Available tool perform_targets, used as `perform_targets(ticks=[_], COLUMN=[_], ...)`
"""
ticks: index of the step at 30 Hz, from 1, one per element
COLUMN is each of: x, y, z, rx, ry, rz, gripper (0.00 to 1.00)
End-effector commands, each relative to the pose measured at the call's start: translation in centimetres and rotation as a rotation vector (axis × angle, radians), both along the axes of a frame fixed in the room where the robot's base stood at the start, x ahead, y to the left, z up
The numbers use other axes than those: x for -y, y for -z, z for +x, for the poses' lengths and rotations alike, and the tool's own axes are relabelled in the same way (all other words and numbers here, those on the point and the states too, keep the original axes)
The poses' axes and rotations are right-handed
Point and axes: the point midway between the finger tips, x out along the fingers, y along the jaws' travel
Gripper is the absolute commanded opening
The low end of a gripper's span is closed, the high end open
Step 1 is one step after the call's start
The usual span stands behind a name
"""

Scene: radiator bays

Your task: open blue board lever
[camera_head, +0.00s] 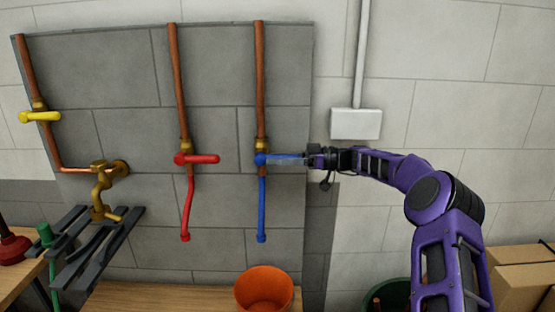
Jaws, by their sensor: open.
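The blue lever (277,157) sits on a brass valve on the right copper pipe of the grey board (215,80). It points right, across the pipe, with a blue hose (262,205) hanging below. My gripper (302,158) is open at the right end of the blue lever, reaching in from the right. Its fingers are small and overlap the lever's end, so I cannot tell whether they touch it. The red lever (205,159) on the middle pipe also points right. The yellow lever (40,117) on the left pipe lies sideways.
An orange bucket (263,290) stands below the blue hose. A brass tap (103,185) and dark slatted rack (95,245) are at left. A white box (356,124) is on the wall above my arm. Cardboard boxes (525,278) and a green container (392,296) are at lower right.

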Motion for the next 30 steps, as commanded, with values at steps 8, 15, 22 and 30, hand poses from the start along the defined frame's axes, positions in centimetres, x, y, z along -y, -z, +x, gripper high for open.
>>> perform_targets(ticks=[8,15,22,30], x=[0.02,0.0,-0.02,-0.04], y=[-0.01,-0.01,-0.02,-0.03], z=[-0.01,-0.02,-0.02,-0.03], rx=[0.0,0.0,0.0,0.0], ry=[0.0,-0.001,-0.001,-0.001], rz=[0.0,0.0,0.0,0.0], gripper=[0.29,0.0,0.0,0.0])
